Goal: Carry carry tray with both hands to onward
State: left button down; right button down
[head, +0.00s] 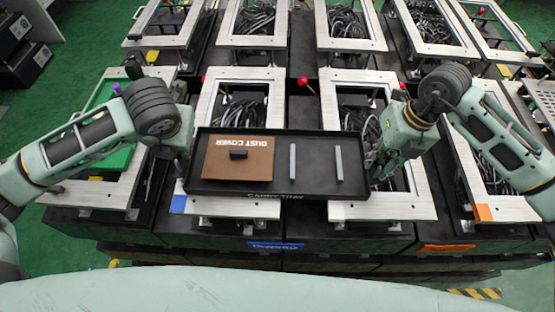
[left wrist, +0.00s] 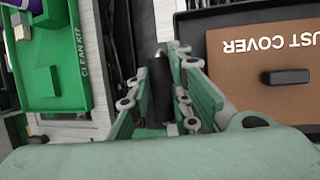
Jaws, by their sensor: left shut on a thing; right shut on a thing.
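The black carry tray (head: 315,183) is in the middle of the head view, over the metal frames, and looks roughly level. A brown dust cover (head: 225,165) with a black handle lies in its left part. Two grey bars (head: 292,162) (head: 339,164) lie in its right part. My left gripper (left wrist: 160,88) is shut on a dark handle at the tray's left end, seen between its fingers in the left wrist view. My right gripper (head: 374,167) is at the tray's right end, shut on it; the exact contact is partly hidden by the hand.
A green clean kit tray (left wrist: 52,65) lies left of the left gripper. Several metal frames (head: 252,42) with dark cables stand in rows on black boxes. Red-knobbed levers (head: 303,81) stick up behind the tray. Blue (head: 275,245) and orange (head: 447,248) labels mark the near edge.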

pick_arm(q)
jog(key=shift+w+r, duration=0.1)
jog(key=shift+r, duration=0.05)
pick_arm(e)
jog(key=shift+w+r, duration=0.1)
jog(key=shift+r, duration=0.1)
